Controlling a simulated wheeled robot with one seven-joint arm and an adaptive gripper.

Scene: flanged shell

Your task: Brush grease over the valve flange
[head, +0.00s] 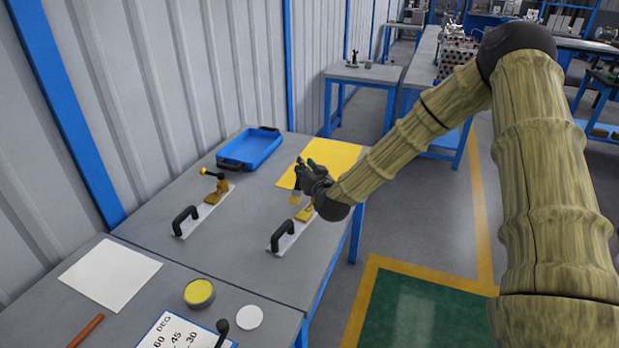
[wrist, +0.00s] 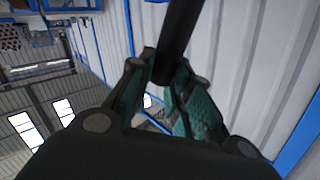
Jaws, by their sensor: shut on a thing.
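My gripper (head: 308,176) is over the right front of the grey table in the head view. In the wrist view its teal-padded fingers (wrist: 172,98) close around a dark rod (wrist: 181,35), which looks like a brush handle; its far end is out of frame. A small yellow piece (head: 294,198) shows just below the gripper, perhaps the brush tip. Under it is a brass fitting (head: 305,213) on a pale plate with a black handle (head: 281,236). Whether the tip touches the fitting is unclear. A similar brass fitting (head: 214,194) stands further left. Which one is the valve flange is unclear.
A tin of yellow material (head: 199,292), a white disc (head: 249,317), a white sheet (head: 110,273), a number card (head: 170,334) and a brown stick (head: 86,331) lie on the nearer table. A blue tray (head: 248,149) and yellow sheet (head: 338,157) lie behind. A ribbed wall borders the left.

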